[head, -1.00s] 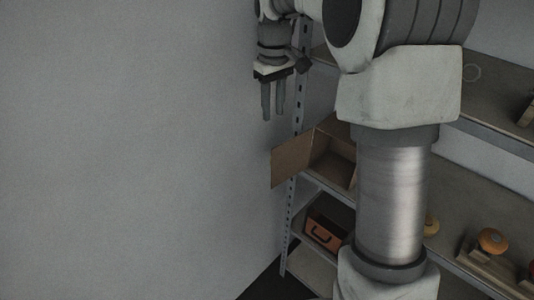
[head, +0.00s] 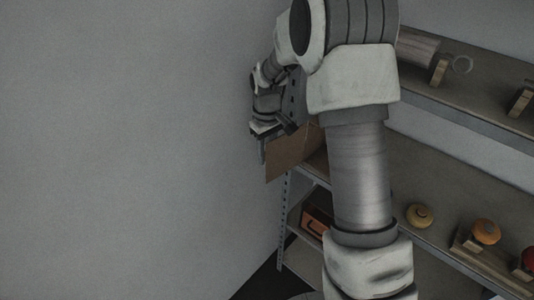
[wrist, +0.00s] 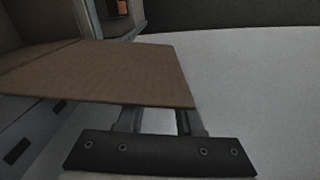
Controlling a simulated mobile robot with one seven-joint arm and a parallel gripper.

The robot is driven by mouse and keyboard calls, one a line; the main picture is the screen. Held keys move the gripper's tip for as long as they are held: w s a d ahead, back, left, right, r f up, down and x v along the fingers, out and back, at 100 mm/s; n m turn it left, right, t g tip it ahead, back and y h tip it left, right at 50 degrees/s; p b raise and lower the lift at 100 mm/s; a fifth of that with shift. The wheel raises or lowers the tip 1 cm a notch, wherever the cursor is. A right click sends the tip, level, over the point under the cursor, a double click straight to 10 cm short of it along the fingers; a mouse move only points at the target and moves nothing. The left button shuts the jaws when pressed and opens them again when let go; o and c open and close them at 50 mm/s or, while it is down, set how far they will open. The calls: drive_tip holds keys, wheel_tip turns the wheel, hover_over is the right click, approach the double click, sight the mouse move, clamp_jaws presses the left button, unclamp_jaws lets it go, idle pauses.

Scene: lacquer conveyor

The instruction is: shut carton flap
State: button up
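The brown carton (head: 312,142) stands at the left end of the middle shelf, partly hidden by my arm. Its flap (head: 288,158) sticks out past the shelf's end, open toward the left wall. In the wrist view the flap (wrist: 110,75) is a broad brown panel across the left and middle. My gripper (head: 263,152) points down at the flap's outer, wall side. In the wrist view my gripper's (wrist: 160,120) two fingers are spread with a gap between them, and the flap hides their tips. Nothing shows between them. I cannot tell whether they touch the flap.
The shelf's metal upright (head: 283,215) stands below the flap. The plain wall (head: 130,150) is close on the left. An orange box (head: 316,220) sits on the shelf below. Round knobs, one yellow (head: 419,215) and one orange (head: 485,231), stand farther right on the middle shelf.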

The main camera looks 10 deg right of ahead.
drive_tip(key=shift+f, duration=0.2)
drive_tip(key=shift+c, duration=0.3)
clamp_jaws()
idle(1.1)
